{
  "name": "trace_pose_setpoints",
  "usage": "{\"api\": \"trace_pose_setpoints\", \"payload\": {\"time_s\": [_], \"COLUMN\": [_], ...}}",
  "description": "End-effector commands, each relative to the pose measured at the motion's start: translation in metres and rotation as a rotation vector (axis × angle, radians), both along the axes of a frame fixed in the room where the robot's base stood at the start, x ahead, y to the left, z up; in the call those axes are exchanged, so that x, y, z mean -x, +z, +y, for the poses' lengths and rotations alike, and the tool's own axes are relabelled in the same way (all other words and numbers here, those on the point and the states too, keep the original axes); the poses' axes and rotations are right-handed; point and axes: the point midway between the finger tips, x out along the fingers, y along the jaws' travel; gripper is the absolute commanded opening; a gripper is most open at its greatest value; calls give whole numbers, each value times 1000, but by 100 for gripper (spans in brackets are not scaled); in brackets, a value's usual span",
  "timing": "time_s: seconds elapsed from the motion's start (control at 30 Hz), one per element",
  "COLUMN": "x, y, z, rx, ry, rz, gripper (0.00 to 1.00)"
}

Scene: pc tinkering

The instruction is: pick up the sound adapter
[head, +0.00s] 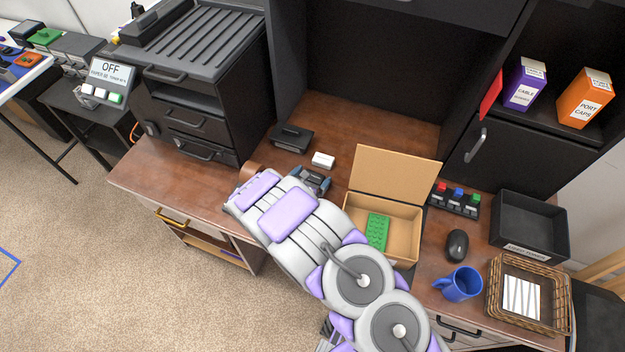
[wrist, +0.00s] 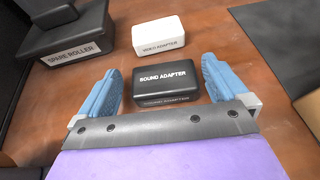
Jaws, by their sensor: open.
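The sound adapter (wrist: 164,80) is a small black box with white lettering, lying on the brown wooden desk in the wrist view. My gripper (wrist: 160,82) is open, with one blue finger to the left of the adapter and one to the right. Gaps show between the adapter and both fingers. The adapter's near bottom edge is close to the gripper's dark front edge. In the head view my gripper (head: 312,182) is low over the desk, and I cannot clearly make out the adapter there.
A white video adapter (wrist: 158,36) lies just beyond the sound adapter. A black spare roller box (wrist: 66,35) stands at the left. An open cardboard box (head: 404,250) with a green block (head: 377,232) stands right of my gripper. A blue mug (head: 461,285) is further right.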

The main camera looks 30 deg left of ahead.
Motion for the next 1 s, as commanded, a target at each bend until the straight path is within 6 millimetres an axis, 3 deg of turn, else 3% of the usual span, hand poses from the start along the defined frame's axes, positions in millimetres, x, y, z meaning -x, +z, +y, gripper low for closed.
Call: {"api": "trace_pose_setpoints", "payload": {"time_s": [0.3,0.87,1.0], "x": [-4,-4,-4], "y": [-1,-2,-2], "z": [-1,0,0], "rx": [1,2,1], "ry": [0,0,-1], "rz": [0,0,0], "gripper": [100,47,46]}}
